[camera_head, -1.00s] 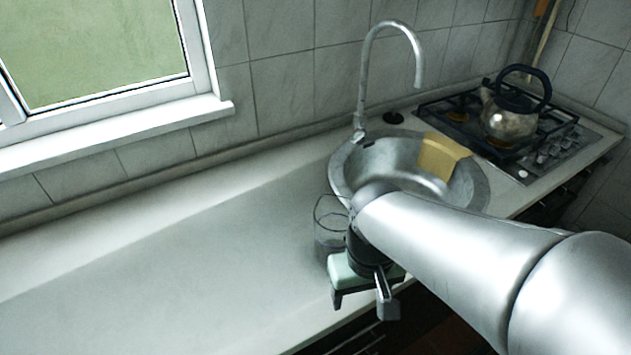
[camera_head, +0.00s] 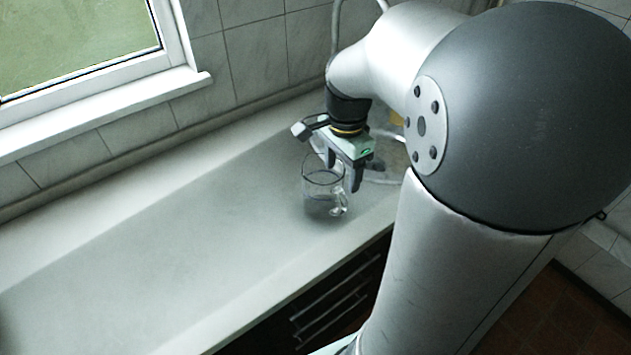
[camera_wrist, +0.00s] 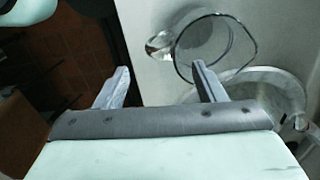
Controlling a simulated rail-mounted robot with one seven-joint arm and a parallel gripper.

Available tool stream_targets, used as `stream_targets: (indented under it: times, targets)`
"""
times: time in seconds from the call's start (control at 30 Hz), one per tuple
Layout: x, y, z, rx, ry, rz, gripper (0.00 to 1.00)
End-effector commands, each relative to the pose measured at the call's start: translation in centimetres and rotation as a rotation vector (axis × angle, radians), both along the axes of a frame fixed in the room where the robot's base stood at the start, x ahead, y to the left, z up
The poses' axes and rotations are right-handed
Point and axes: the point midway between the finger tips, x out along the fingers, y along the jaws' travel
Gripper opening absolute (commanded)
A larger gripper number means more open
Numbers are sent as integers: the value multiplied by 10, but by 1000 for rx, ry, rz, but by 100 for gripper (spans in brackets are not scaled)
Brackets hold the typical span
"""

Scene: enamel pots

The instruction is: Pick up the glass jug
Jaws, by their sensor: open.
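The glass jug (camera_head: 318,200) stands upright on the counter, clear and seemingly empty, with its handle toward the front right. My gripper (camera_head: 344,185) is just right of and behind the jug in the head view, with its fingers pointing down near the rim. In the wrist view the jug (camera_wrist: 222,48) is at the upper right, its handle toward the left. My gripper (camera_wrist: 160,80) is open there, with nothing between its fingers. One fingertip overlaps the jug's rim in that view; I cannot tell whether it touches.
The round metal sink (camera_wrist: 280,88) lies close to the jug, mostly hidden by my arm in the head view. The counter (camera_head: 170,245) is clear to the left. Its front edge drops off to dark drawers (camera_head: 330,305). A window sill (camera_head: 100,110) juts out behind.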

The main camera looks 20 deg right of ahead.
Motion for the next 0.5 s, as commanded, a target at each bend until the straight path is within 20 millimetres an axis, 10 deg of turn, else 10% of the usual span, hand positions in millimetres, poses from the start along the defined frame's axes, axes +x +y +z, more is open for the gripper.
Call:
stream_targets:
  times: [0.5]
  targets:
    - [-2,0,-66,1,2,2,63]
